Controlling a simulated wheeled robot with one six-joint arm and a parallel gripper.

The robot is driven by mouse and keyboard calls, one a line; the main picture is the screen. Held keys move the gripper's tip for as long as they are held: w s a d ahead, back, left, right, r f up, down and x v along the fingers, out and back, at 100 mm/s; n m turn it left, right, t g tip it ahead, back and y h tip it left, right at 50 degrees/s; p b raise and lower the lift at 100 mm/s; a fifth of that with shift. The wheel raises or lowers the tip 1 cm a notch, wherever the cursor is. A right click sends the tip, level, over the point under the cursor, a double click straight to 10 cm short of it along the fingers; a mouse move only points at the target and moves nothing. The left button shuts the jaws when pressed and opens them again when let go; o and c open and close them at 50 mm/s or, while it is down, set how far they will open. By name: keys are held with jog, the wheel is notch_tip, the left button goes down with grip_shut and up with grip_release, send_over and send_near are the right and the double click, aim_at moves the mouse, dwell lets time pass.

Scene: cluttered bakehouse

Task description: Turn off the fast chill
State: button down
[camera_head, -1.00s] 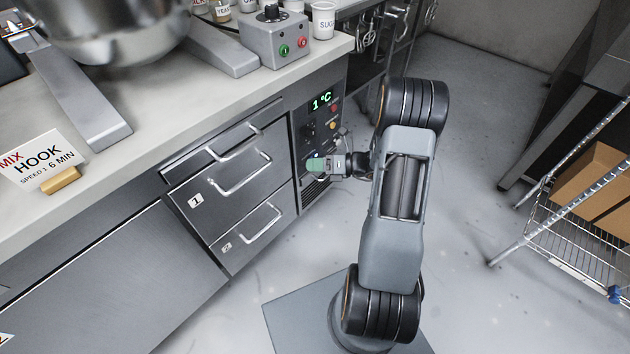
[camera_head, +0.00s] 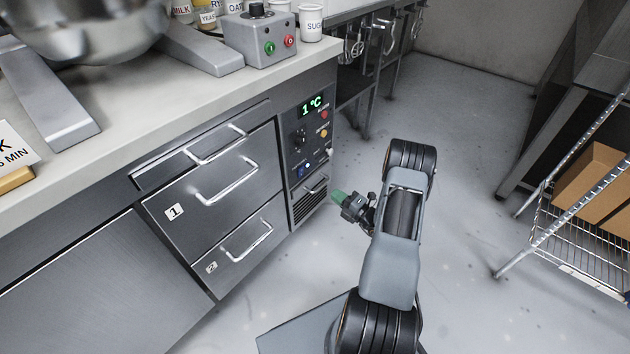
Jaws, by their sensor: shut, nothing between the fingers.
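The control panel (camera_head: 313,150) is on the right end of the drawer fridge front. Its green display (camera_head: 311,106) reads 1 °C. Below it are a dark knob (camera_head: 300,138), a red button or lamp (camera_head: 325,114), an amber one (camera_head: 323,132) and a blue one (camera_head: 302,170). A small pale part (camera_head: 328,153) shows at the panel's right edge. The labels are too small to read, so I cannot tell which control is the fast chill. My gripper (camera_head: 338,197), with green fingertips, is shut and empty, to the right of the vent below the panel and apart from it.
Two drawers, marked 1 (camera_head: 230,183) and 2 (camera_head: 246,241), have protruding bar handles. A grey box with green and red buttons (camera_head: 258,36) stands on the counter (camera_head: 150,120). A wire rack (camera_head: 575,235) with cardboard boxes stands at right. Floor around my arm is clear.

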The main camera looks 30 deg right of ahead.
aim_at(302, 171)
jog(key=b+x, duration=0.3)
jog(key=x, duration=0.9)
jog(key=shift+a+f+b, duration=0.1)
jog(key=shift+b, duration=0.3)
jog(key=shift+x, duration=0.85)
